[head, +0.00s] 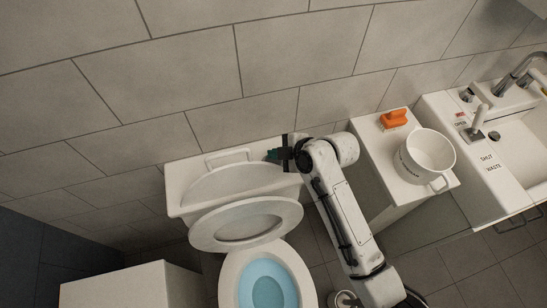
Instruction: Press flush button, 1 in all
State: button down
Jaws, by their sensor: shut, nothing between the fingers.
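A white toilet stands against the tiled wall, with its cistern (184,184) at the back. The toilet lid and seat (245,222) are raised, and the bowl (268,285) with blue water is open below. My gripper (273,155) is shut and empty at the right end of the cistern top, with its teal fingertips pointing left. I cannot tell whether the fingertips touch the cistern. No flush button can be made out clearly; it may be hidden by the gripper. A white handle-like frame (227,157) stands at the back of the cistern top.
Right of my arm, a white cabinet (372,150) carries an orange object (394,118) and a white pot (430,155). Further right is a sink (520,150) with a tap. A white box-like unit (130,287) stands at the lower left.

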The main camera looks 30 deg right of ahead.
aim_at(276, 162)
jog(key=shift+r, duration=0.1)
notch_tip(276, 162, up, 5)
jog(key=p, duration=0.4)
dwell(0.8)
